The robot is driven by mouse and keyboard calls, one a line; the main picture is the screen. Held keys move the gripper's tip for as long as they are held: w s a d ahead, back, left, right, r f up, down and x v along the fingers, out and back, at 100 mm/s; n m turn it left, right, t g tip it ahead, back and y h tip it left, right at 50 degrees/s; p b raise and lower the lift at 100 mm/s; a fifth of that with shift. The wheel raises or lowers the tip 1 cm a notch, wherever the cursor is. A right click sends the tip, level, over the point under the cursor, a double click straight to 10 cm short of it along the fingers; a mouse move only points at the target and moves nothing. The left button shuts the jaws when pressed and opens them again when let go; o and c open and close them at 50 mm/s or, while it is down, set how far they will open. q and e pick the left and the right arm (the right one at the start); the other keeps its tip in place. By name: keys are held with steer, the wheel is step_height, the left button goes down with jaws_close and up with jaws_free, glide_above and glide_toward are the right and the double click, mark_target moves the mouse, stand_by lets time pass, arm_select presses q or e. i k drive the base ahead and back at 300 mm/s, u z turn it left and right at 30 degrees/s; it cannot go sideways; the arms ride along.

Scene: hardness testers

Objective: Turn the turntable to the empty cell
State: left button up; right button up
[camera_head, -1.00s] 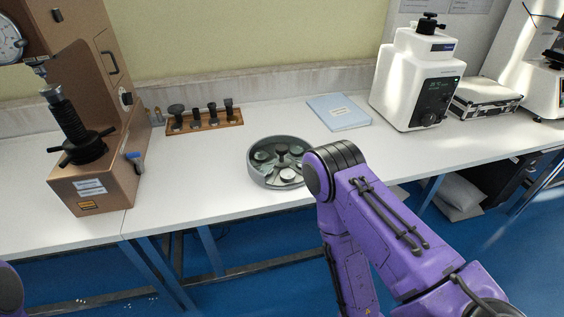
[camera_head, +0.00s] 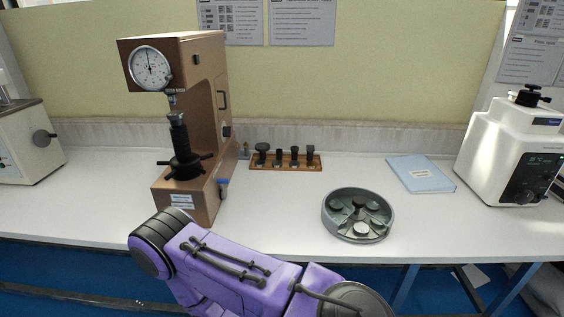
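The turntable (camera_head: 328,222) is a round grey tray with a raised rim and cells, standing on the white bench right of the middle. Dark and light round pieces lie in several of its cells. Which cell is empty is too small to tell. My purple arm crosses the bottom of the head view, in front of the bench edge and left of the turntable. Neither gripper shows in the head view.
A brown hardness tester (camera_head: 204,130) with a dial stands left of the middle. A wooden rack (camera_head: 287,166) of dark parts, a pale blue booklet (camera_head: 421,174) and a white tester (camera_head: 511,150) stand on the white bench (camera_head: 285,205). Bench around the turntable is clear.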

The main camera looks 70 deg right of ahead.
mark_target(358, 203)
steer(key=u, duration=0.45)
steer(key=k, duration=1.15)
steer(key=z, duration=1.75)
steer(key=i, duration=0.35)
steer(key=u, duration=0.05)
